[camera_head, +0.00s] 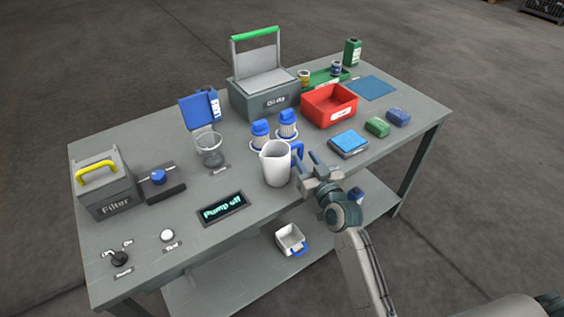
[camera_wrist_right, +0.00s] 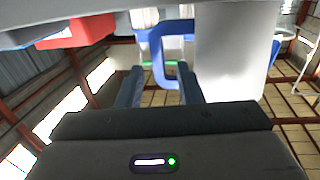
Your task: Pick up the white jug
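The white jug (camera_head: 275,167) stands upright near the front middle of the table, its blue handle (camera_head: 298,150) facing right toward my right gripper. My right gripper (camera_head: 307,160) is open just right of the handle. In the right wrist view, which appears upside down, the jug (camera_wrist_right: 232,50) fills the upper right. Its blue handle (camera_wrist_right: 164,72) shows at the tips of the two spread fingers of the gripper (camera_wrist_right: 160,74). I cannot tell whether the handle lies between the fingertips or just beyond them. My left gripper is not in view.
A "Pump off" display (camera_head: 221,209) lies front left.

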